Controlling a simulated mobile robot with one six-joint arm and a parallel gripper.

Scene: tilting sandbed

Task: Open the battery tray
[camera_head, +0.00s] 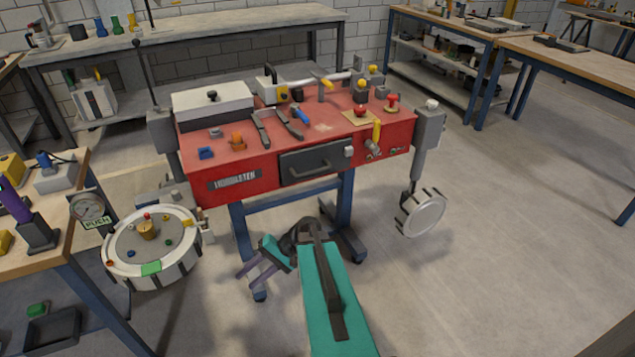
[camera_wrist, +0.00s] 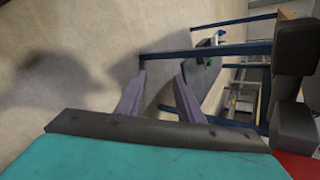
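A red workbench (camera_head: 235,175) stands in the middle of the head view. A dark grey drawer-like panel (camera_head: 292,171) with a bar handle (camera_head: 310,170) is set in its front; it looks flush, so it appears closed. I take this for the battery tray, but no label on it confirms that. My gripper (camera_head: 250,272) is low in front of the bench, to the left of and below the panel, touching nothing. In the wrist view, the two purple fingers of my gripper (camera_wrist: 160,82) are apart with nothing between them. The panel is not recognisable in the wrist view.
A round drum-like unit (camera_head: 120,272) stands left of the bench, near a wooden table (camera_head: 45,245) with a gauge (camera_head: 88,208). A white round part (camera_head: 422,213) hangs at the bench's right. Tools lie on the bench top. The floor (camera_head: 480,270) at right is clear.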

